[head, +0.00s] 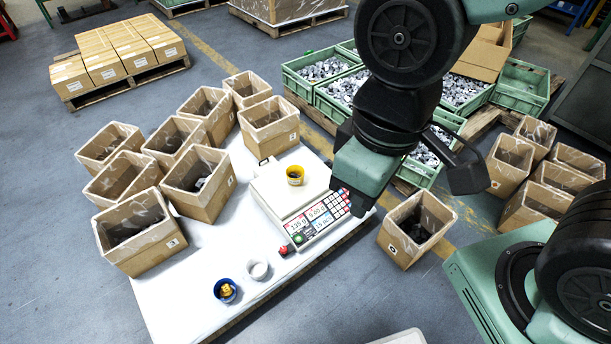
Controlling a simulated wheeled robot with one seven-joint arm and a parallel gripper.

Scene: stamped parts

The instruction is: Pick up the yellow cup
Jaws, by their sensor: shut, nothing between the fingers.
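The yellow cup (295,176) stands upright on the white weighing scale's plate (268,192), with something dark inside it. My gripper (352,196) hangs to the right of the cup, in front of the scale's right side, and is apart from the cup in the picture. It is shut and empty; its fingertips are hard to make out against the green hand. The cup is in full view.
A blue cup (225,291) with yellow contents and a white cup (258,270) stand on the white table (180,300). Open cardboard boxes (200,183) crowd its left and back. Another box (416,228) stands right of the scale, below my arm. Green crates (325,75) lie behind.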

